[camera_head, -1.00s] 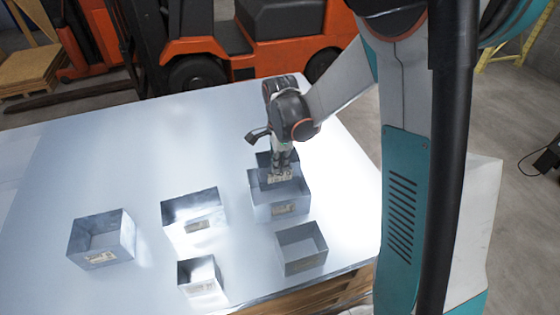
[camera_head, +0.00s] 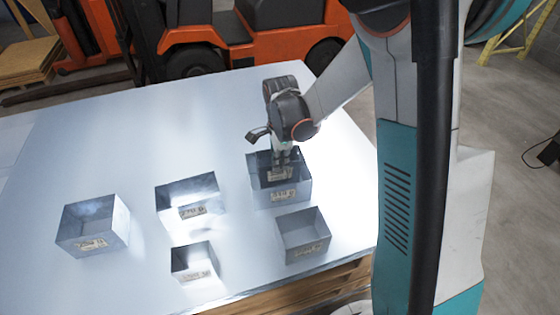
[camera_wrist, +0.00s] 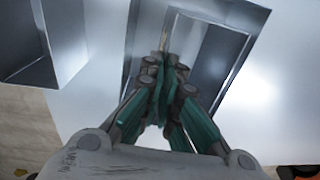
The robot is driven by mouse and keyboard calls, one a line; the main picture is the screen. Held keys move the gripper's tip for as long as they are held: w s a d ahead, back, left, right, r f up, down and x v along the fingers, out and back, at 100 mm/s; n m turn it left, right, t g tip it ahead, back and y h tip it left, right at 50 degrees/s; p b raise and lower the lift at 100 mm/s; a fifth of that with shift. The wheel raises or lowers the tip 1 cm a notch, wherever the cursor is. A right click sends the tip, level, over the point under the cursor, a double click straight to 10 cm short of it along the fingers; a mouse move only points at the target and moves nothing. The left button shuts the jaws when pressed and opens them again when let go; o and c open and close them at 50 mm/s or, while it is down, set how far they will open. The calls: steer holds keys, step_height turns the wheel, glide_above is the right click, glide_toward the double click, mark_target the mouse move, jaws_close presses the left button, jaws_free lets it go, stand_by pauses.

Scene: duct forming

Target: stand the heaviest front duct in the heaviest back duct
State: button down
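My gripper (camera_head: 283,163) is over the right-hand back duct (camera_head: 298,190), pointing down. Its fingers (camera_wrist: 165,75) look closed on a wall of a smaller duct (camera_head: 268,172), an open metal box with a paper label. The smaller duct stands inside the bigger back duct, roughly upright, its top near the bigger rim. In the wrist view the smaller duct (camera_wrist: 215,62) shows within the bigger duct's walls (camera_wrist: 245,15). Whether its bottom touches the table is hidden. The labels are too small to read surely.
On the pale sheet-metal table (camera_head: 130,150) stand a left duct (camera_head: 75,240), a middle duct (camera_head: 170,205), a small front duct (camera_head: 183,262) and a right front duct (camera_head: 290,238). All look empty. The table's far left is clear. An orange forklift (camera_head: 200,35) stands behind.

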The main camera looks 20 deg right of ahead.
steer(key=c, duration=1.7)
jaws_free()
steer(key=shift+r+p, duration=2.25)
steer(key=shift+r, duration=1.3)
